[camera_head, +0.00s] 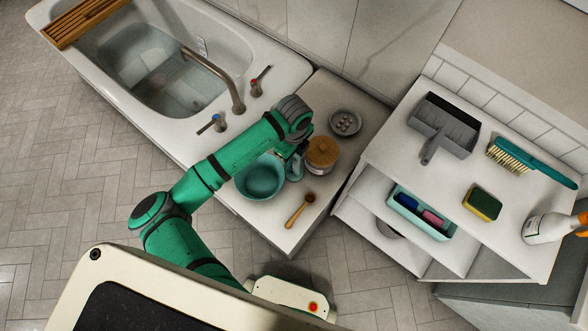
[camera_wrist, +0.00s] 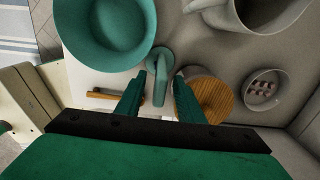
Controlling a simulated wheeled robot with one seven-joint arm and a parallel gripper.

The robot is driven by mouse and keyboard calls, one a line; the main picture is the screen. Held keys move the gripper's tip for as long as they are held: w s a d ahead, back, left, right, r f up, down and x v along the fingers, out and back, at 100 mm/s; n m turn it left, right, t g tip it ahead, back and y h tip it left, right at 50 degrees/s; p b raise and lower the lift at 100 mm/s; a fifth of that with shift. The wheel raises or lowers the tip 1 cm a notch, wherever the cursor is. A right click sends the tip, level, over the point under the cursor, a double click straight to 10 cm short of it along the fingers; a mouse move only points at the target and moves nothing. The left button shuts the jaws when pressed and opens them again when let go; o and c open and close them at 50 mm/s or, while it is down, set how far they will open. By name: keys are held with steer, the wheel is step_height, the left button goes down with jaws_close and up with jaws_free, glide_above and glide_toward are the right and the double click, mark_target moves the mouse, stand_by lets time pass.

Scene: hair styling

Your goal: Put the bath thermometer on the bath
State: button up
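A teal item with a rounded head and a narrow body, which I take for the bath thermometer (camera_wrist: 159,88), is between my fingers in the wrist view. It also shows partly in the head view (camera_head: 294,168), between the bowl and the lidded jar. My gripper (camera_wrist: 160,76) is open, with one finger on each side of it and small gaps visible. I cannot tell whether a finger touches it. The bath (camera_head: 120,113) is at the upper left of the head view, white and holding water.
The teal bowl (camera_head: 262,177) and wooden-lidded jar (camera_head: 321,151) stand close to my gripper.

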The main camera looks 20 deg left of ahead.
step_height(320, 180, down, 2)
steer(key=shift+f, duration=0.1)
jaws_close()
